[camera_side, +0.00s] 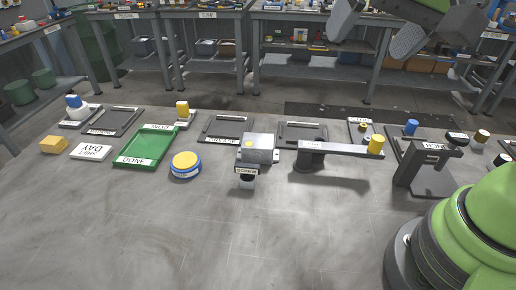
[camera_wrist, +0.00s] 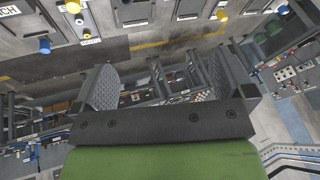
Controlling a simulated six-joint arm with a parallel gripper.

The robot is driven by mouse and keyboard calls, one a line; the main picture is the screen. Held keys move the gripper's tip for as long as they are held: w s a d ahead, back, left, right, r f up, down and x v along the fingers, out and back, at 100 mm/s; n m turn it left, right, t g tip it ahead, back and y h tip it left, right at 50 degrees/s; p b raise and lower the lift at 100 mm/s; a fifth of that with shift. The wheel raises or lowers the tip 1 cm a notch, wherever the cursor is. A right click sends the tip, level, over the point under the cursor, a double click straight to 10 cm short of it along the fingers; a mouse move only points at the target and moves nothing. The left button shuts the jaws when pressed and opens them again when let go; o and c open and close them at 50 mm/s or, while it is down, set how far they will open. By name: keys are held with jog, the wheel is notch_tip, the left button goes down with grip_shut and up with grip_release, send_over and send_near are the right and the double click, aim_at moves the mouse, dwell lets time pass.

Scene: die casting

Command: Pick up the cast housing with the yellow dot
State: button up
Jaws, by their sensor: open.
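A grey cast housing (camera_side: 261,149) sits on a low grey base near the middle of the bench in the side view. A small yellow dot shows on its left part. I cannot make out this housing in the wrist view. My gripper (camera_side: 378,30) is high at the upper right of the side view, well above and behind the bench objects. Its two grey pads are wide apart with nothing between them. The open gripper (camera_wrist: 165,85) also shows in the wrist view, with the room and far tables beyond it.
A green tray (camera_side: 147,148) marked DONE lies left of the housing. A blue and yellow round tin (camera_side: 185,166) and a screw container (camera_side: 246,181) are close by. A dark raised arm fixture (camera_side: 340,149) and a dark stand (camera_side: 431,165) rise on the right. The front bench is clear.

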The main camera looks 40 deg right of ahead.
jog(key=w+a+f+m+g+h, duration=0.2)
jog(key=w+f, duration=0.6)
jog(key=w, duration=0.3)
jog(key=h, duration=0.1)
send_near(258, 141)
jog(key=shift+h, duration=0.3)
jog(key=x, duration=0.5)
jog(key=shift+w+d, duration=0.1)
jog(key=shift+w, duration=0.05)
jog(key=x, duration=0.5)
jog(key=shift+a+f, duration=0.3)
jog(key=shift+f, duration=0.1)
jog(key=c, duration=1.1)
jog(key=shift+r, duration=0.1)
